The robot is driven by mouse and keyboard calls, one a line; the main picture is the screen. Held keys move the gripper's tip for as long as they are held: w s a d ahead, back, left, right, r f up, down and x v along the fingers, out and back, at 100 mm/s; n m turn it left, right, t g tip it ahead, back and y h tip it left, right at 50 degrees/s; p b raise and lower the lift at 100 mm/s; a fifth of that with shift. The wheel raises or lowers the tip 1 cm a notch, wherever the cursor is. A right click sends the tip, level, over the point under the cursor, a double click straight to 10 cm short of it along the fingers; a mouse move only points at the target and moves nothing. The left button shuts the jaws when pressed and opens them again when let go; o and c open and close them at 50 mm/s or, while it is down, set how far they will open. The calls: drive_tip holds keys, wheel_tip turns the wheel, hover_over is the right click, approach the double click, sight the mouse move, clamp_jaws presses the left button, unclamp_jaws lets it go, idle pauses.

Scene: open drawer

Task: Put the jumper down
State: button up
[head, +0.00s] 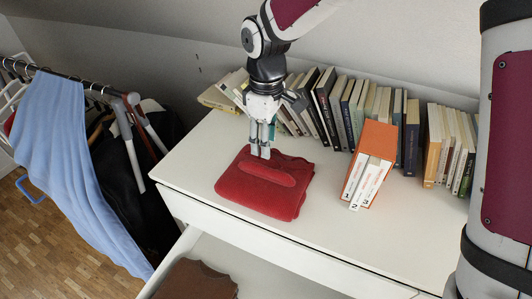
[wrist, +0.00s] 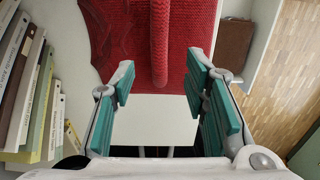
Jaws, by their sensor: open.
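The red jumper (head: 268,186) lies folded on the white top of the dresser (head: 335,218), with a raised fold across its middle. In the wrist view the jumper (wrist: 205,25) fills the upper middle, and the ridge of the fold runs down it. My gripper (head: 262,152) is open and points down at the jumper's far side. In the wrist view its teal-padded fingers (wrist: 161,85) stand apart on either side of the ridge's line, with nothing held between them. I cannot tell whether the fingertips touch the cloth.
Several books (head: 350,106) stand along the wall behind, some leaning. An orange-bound set (head: 369,164) stands right of the jumper. The drawer below is open, with a brown thing (head: 196,281) in it. A clothes rack with a blue garment (head: 68,150) is at left. White top is free near the front.

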drive_tip(key=shift+r, duration=1.2)
drive_tip(key=s+d+r+m+t, duration=0.1)
drive_tip(key=s+d+r+m, duration=0.2)
drive_tip(key=s+d+r, duration=0.35)
drive_tip(key=s+d+r+m+t, duration=0.1)
drive_tip(key=s+d+r+m, duration=0.3)
drive_tip(key=d, duration=0.5)
drive_tip(key=s+d+m, duration=0.3)
drive_tip(key=s+d, duration=0.1)
drive_tip(key=s, duration=0.4)
drive_tip(key=s+d+m+t, duration=0.1)
drive_tip(key=s+d+m, duration=0.2)
drive_tip(key=s, duration=0.4)
drive_tip(key=shift+s+d+r+m, duration=0.15)
drive_tip(key=shift+s+d+m, duration=0.25)
drive_tip(key=shift+m, duration=0.2)
